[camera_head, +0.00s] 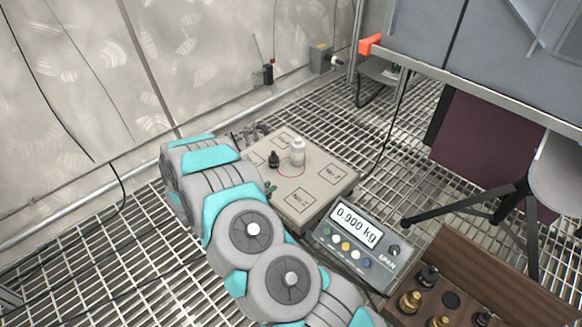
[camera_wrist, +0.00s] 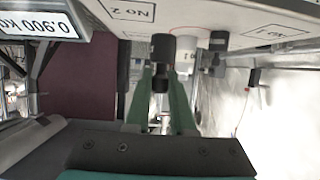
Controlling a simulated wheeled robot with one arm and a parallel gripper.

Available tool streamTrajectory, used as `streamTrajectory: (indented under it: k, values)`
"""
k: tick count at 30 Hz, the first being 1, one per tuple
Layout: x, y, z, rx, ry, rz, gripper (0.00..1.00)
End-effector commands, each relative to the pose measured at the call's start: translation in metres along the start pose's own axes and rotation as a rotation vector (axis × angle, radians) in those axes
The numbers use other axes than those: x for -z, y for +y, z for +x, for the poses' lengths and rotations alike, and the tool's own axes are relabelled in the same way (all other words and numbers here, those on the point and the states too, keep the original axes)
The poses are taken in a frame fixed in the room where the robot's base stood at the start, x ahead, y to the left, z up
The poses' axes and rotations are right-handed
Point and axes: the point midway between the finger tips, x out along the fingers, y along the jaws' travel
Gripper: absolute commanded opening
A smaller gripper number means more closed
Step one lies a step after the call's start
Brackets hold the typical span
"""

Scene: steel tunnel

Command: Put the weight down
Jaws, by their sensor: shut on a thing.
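My gripper (camera_wrist: 160,80) is shut on a black weight (camera_wrist: 161,48), its green fingers on either side of the knob. In the upside-down wrist view the weight's base meets the scale's edge; I cannot tell whether it touches. In the head view my arm hides most of the gripper and the held weight; only a bit of green finger (camera_head: 269,187) shows. The scale plate (camera_head: 325,172) carries a white bottle (camera_head: 298,153) and a small dark weight (camera_head: 273,159) near its red circle. The wrist view also shows the bottle (camera_wrist: 186,62), partly behind the held weight.
The scale's display (camera_head: 355,227) reads 0.900 kg. A wooden box (camera_head: 488,262) with black and brass weights stands at the lower right. A tripod stool (camera_head: 525,190) is at the right. A pale wall (camera_head: 70,110) closes the left side.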

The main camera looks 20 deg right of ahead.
Motion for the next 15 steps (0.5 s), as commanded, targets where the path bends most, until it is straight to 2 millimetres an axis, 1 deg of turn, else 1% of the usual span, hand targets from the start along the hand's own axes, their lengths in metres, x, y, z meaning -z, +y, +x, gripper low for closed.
streamTrajectory:
  k: [1, 2, 5, 8, 15]
  values:
    - [-0.002, 0.007, 0.003, -0.018, 0.001, 0.008, 0.00]
    - [-0.003, 0.010, 0.005, -0.026, 0.001, 0.012, 0.00]
    - [-0.003, 0.014, 0.015, -0.041, 0.001, 0.021, 0.00]
    - [0.002, 0.010, 0.032, -0.043, 0.000, 0.024, 0.00]
    - [0.018, -0.005, 0.087, -0.043, 0.002, 0.021, 0.00]
